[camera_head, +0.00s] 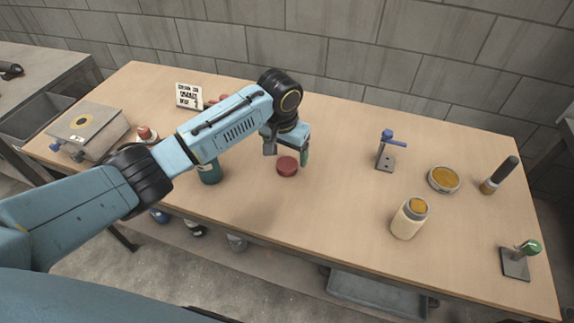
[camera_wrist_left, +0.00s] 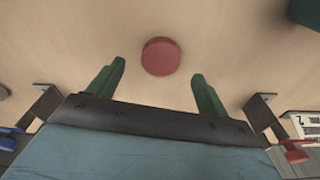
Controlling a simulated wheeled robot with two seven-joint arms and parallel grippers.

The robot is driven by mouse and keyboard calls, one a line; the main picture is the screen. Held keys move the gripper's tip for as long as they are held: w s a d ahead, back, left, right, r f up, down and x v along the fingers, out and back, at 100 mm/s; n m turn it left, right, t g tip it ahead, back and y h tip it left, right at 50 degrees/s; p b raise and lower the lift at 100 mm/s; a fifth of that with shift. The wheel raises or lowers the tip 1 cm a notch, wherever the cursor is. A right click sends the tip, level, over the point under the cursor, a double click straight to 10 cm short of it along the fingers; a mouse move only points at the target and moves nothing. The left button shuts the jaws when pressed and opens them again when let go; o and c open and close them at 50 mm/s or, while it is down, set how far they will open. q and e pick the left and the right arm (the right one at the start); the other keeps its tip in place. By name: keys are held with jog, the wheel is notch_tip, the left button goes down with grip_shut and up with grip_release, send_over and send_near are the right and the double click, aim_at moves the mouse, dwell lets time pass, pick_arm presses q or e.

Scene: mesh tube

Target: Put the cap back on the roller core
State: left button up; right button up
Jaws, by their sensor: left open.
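A round red cap (camera_head: 287,166) lies flat on the wooden table near its middle. It also shows in the left wrist view (camera_wrist_left: 161,56), just beyond and between my green fingertips. My left gripper (camera_head: 288,153) is open and empty, above and beside the cap, with the fingers apart and not touching it. A dark green cylinder (camera_head: 208,172) stands upright left of the cap, partly behind my left arm. A cream cylinder (camera_head: 407,222) with a golden top stands at the right. I cannot tell which one is the roller core. My right gripper is not in view.
A blue-topped stand (camera_head: 385,158), a round golden-topped tin (camera_head: 443,180), a dark-handled tool (camera_head: 500,175) and a green-knobbed stand (camera_head: 517,263) are at the right. A grey device (camera_head: 90,130) and a sign (camera_head: 188,95) are at the left. Table between cap and cream cylinder is clear.

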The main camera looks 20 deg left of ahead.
aim_at(287, 163)
pick_arm(q)
jog(key=f, duration=0.4)
jog(key=shift+w+b, duration=0.25)
jog(key=shift+b, duration=0.15)
jog(key=shift+c, duration=0.2)
jog(key=c, duration=1)
